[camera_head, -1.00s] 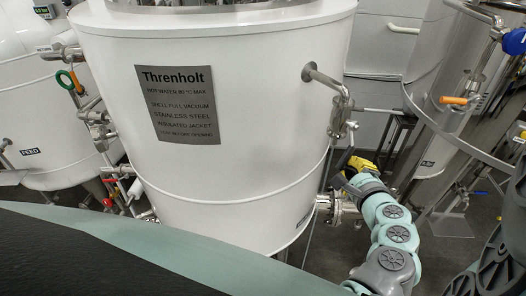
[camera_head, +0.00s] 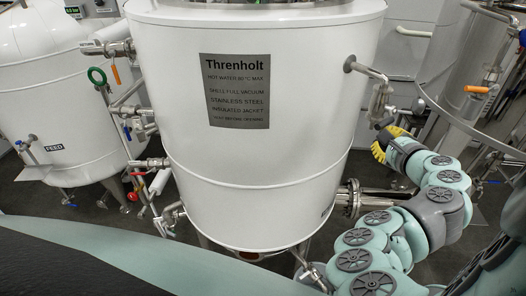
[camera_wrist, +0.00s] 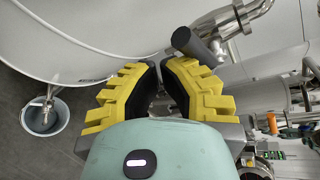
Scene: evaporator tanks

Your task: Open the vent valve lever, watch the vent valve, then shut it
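The white Threnholt tank (camera_head: 260,160) fills the middle of the head view. A steel pipe with valve fittings (camera_head: 380,98) stands off its right side. In the wrist view, a dark cylindrical handle (camera_wrist: 193,45), seemingly the vent valve lever, juts from steel pipework (camera_wrist: 226,24). My gripper (camera_head: 381,146) is below these fittings in the head view. In the wrist view its yellow fingers with black pads (camera_wrist: 161,66) are apart with an empty gap. The handle's end overlaps the right fingertip's side; I cannot tell whether they touch.
A flanged pipe (camera_head: 352,197) leaves the tank's lower right, close to my arm. A white FEED tank (camera_head: 60,110) stands at left. A steel vessel (camera_head: 470,75) stands at right. A bucket (camera_wrist: 45,115) sits on the floor.

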